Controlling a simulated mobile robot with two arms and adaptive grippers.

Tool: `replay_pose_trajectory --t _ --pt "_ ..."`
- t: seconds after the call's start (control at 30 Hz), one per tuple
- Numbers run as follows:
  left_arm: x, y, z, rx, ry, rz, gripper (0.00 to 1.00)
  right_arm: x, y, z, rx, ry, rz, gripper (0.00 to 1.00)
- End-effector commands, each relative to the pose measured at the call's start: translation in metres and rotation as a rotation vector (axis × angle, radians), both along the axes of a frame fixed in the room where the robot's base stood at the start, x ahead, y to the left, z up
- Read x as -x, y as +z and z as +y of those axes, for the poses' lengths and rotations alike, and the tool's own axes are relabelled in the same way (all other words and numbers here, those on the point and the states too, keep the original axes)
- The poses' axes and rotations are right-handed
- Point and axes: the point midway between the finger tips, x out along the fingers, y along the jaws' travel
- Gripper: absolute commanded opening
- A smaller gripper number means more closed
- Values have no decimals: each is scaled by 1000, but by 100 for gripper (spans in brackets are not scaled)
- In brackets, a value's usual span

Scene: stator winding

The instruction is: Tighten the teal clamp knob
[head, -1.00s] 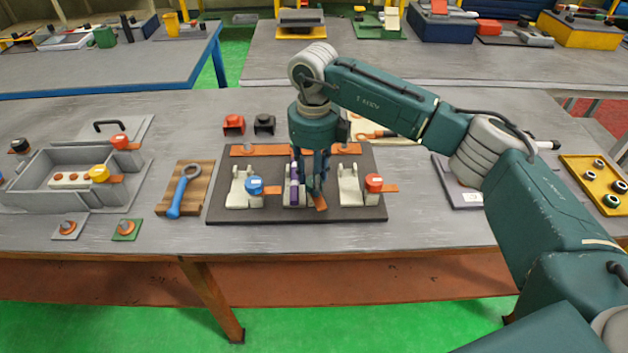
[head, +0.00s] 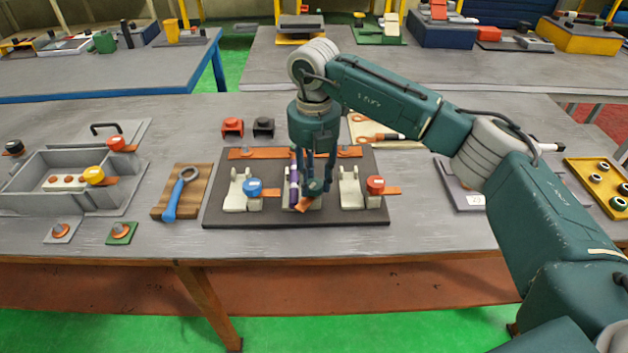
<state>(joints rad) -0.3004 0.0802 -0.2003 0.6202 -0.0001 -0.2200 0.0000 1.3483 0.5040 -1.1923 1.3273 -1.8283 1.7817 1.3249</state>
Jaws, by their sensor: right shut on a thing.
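The teal clamp knob (head: 315,187) is at the middle clamp of the dark board (head: 215,214), partly covered by my fingers. My right gripper (head: 316,184) points straight down from above, with its fingertips closed on the sides of the knob. A purple upright handle (head: 293,183) stands just left of the fingers, close to them. A copper strip (head: 304,205) shows below the knob. My left gripper is not in view.
A blue knob (head: 252,187) and a red knob (head: 375,185) sit on the clamps to either side. A blue-handled wrench (head: 177,193) lies on a wooden block left of the board. Red and black blocks (head: 232,127) stand behind it.

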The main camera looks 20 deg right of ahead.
Motion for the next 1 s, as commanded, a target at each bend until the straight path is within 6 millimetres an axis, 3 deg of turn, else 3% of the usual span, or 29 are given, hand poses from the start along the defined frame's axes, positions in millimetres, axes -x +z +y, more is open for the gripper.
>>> replay_pose_trajectory --t 0.5,1.0 --pt "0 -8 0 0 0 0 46 -4 6 -1 -4 -454 -15 6" --pt "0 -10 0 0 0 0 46 -5 7 -1 -6 -640 -15 6"
